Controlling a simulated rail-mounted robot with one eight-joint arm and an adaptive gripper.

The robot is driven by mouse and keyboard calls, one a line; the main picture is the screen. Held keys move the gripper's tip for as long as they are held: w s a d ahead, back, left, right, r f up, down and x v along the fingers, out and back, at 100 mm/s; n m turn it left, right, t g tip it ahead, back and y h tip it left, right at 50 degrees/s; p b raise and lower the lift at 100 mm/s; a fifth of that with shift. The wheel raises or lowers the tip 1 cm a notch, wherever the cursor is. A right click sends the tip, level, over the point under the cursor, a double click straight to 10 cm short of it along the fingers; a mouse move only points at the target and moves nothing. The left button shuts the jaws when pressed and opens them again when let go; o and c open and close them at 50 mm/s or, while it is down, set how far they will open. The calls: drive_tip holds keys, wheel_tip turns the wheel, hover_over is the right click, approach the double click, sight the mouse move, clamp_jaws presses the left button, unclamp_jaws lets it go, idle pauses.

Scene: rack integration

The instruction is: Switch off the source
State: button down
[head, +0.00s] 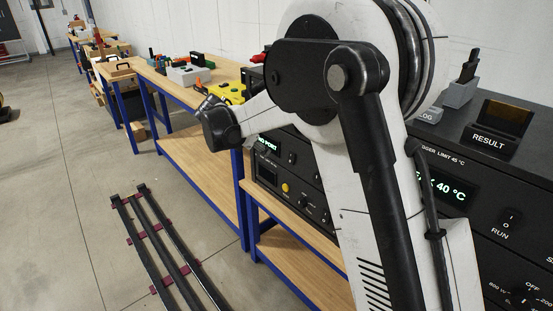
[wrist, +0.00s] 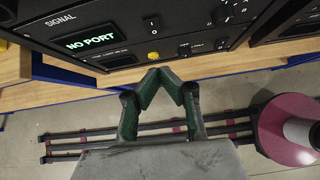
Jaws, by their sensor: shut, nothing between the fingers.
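A black panel marked SIGNAL (wrist: 120,22) runs across the top of the wrist view. It has a lit display reading NO PORT (wrist: 92,41), a yellow button (wrist: 153,57), small switches (wrist: 184,50) and a dark knob (wrist: 222,14). The display also shows in the head view (head: 268,143), partly hidden by my arm. I cannot read which control is marked as the source's off switch. My gripper (wrist: 160,74) is shut and empty, with its green-grey fingers just below the panel's lower edge in the picture. I cannot tell whether it touches the panel.
A black unit with a 40 °C display (head: 445,189) and a RUN switch (head: 510,220) stands at right, beside my arm. A wooden bench (head: 200,155) with blue legs holds tools and a yellow box (head: 229,93).

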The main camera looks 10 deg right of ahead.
drive_tip(key=shift+w+a+f+n, duration=0.3)
drive_tip(key=shift+a, duration=0.1)
drive_tip(key=b, duration=0.1)
approach(290, 162)
drive_tip(key=shift+x, duration=3.35)
drive_tip(key=shift+w+a, duration=0.1)
